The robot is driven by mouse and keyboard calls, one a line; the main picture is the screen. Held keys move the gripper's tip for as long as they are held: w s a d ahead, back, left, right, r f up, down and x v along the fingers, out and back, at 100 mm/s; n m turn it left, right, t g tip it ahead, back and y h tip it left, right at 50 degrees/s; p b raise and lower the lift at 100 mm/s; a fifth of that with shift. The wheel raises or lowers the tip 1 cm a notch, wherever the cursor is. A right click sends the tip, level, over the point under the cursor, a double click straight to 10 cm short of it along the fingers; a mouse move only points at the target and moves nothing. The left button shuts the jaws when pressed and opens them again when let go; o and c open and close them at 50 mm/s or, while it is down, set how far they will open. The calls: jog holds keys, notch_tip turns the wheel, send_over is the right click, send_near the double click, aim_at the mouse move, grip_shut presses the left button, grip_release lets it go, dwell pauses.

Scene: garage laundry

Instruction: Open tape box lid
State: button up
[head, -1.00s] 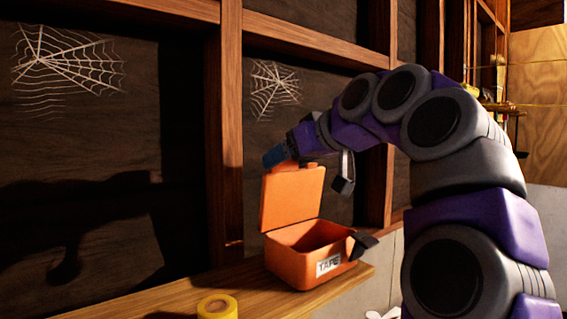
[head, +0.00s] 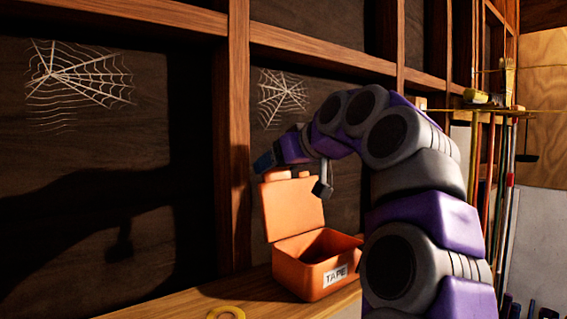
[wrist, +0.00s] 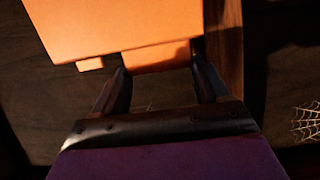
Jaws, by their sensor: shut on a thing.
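The orange tape box (head: 305,275) sits on the wooden shelf with a white "TAPE" label on its front. Its lid (head: 293,212) stands up, tilted back from the open box. The lid also fills the top of the wrist view (wrist: 125,25). My gripper (wrist: 160,68) has a finger on each side of the orange tab at the lid's edge and is shut on the lid. In the head view, my wrist is at the lid's top edge and the fingertips are hard to make out.
A yellow tape roll (head: 226,313) lies on the wooden shelf (head: 180,308), left of the box and partly cut off. A studded dark wall with cobwebs (head: 80,75) rises close behind. Long-handled tools (head: 490,170) hang at the right.

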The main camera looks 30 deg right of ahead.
jog(key=shift+r, duration=0.15)
jog(key=o, duration=1)
jog(key=shift+o, duration=1)
jog(key=shift+w, duration=0.15)
jog(key=shift+w+f, duration=0.15)
jog(key=shift+f, duration=0.05)
jog(key=p+v, duration=0.1)
jog(key=v, duration=1.6)
jog(key=shift+d, duration=0.15)
